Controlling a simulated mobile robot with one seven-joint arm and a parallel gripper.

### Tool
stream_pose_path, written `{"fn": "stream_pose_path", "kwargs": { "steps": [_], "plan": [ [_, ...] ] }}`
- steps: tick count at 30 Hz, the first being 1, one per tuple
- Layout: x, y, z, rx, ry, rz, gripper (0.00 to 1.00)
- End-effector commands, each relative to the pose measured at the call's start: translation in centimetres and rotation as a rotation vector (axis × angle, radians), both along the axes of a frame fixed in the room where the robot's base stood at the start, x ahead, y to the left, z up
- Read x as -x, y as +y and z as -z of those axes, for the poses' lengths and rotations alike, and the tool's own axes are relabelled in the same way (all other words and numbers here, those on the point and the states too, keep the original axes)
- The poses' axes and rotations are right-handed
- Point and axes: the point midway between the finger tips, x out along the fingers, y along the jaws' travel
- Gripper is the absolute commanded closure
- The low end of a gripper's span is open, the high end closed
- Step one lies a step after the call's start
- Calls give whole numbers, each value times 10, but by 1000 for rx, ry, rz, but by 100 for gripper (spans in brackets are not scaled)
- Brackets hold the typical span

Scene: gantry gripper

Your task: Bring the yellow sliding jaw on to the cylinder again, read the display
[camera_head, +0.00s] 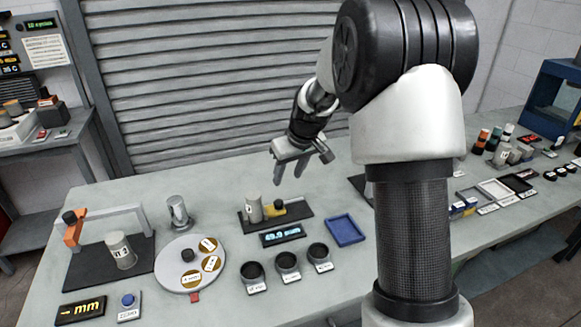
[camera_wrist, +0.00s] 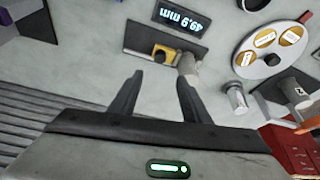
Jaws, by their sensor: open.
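The yellow sliding jaw (camera_head: 271,212) with a dark knob sits on a black base plate (camera_head: 297,223) in the middle of the table. The pale cylinder (camera_head: 254,208) stands upright just left of it; I cannot tell if they touch. The wrist view also shows the jaw (camera_wrist: 161,52) and the cylinder (camera_wrist: 187,66). The display (camera_head: 282,235) in front is lit in blue and seems to read 49.9 mm; it appears upside down in the wrist view (camera_wrist: 181,17). My gripper (camera_head: 291,172) is open and empty, above and behind the plate, its fingers (camera_wrist: 160,82) apart.
Black round cups (camera_head: 287,262) stand in front, and a blue tray (camera_head: 345,230) lies to the right. An orange-and-grey gauge (camera_head: 73,232) with another cylinder (camera_head: 120,252) stands at the far left.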

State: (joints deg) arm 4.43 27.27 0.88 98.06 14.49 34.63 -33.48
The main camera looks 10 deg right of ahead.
Motion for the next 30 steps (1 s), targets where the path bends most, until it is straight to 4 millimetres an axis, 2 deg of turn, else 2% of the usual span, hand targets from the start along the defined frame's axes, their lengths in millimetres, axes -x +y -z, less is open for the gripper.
{"fn": "stream_pose_path", "kwargs": {
  "steps": [3,8,30],
  "plan": [
    [6,-2,-16,0,-1,0,57],
    [10,-3,-24,-1,0,0,57],
    [10,-3,-24,-1,0,0,57]
  ]
}}
